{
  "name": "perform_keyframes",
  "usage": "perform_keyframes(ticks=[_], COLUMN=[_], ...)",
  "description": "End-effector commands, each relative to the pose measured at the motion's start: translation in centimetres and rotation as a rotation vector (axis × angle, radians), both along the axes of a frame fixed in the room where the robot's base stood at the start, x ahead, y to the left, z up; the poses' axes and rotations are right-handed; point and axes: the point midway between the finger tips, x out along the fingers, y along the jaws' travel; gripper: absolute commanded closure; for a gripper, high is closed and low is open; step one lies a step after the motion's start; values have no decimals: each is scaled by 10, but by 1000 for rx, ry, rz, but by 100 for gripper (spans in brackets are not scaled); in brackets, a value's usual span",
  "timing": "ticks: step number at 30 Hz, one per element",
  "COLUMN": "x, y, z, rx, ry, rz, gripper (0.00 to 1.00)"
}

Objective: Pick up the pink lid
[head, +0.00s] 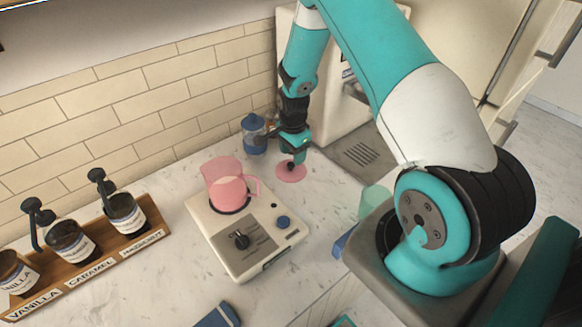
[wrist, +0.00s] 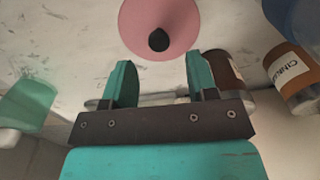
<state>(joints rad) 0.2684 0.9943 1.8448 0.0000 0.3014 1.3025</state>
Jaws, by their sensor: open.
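The pink lid (head: 285,175) lies flat on the pale marble counter, just below my gripper (head: 291,158) in the head view. It is a round disc with a small dark knob at its centre. In the wrist view the pink lid (wrist: 175,22) is at the top, its upper edge cut off. My gripper (wrist: 160,80) is open and empty, its two teal fingers pointing toward the lid. The dark knob stands a little beyond the fingertips in that view, between their lines. The fingers appear apart from the knob.
A pink pitcher (head: 226,186) stands on a white scale-like appliance (head: 225,248) left of the lid. A blue-lidded jar (head: 254,137) is close behind my gripper. A coffee machine (head: 325,70) stands behind. Labelled syrup jars sit in a wooden rack (head: 95,268). A greenish cup (head: 374,199) is at right.

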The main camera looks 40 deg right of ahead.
Motion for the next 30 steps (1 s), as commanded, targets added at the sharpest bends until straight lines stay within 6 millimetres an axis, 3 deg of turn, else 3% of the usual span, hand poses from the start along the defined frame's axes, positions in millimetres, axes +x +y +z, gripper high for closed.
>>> perform_keyframes(ticks=[9,18,25,30], x=[0,0,0,0], y=[7,7,7,7], z=[-37,-44,-43,-43], rx=[1,0,0,0], ry=[3,0,1,1], rz=[0,0,0,0], gripper=[47,47,98,99])
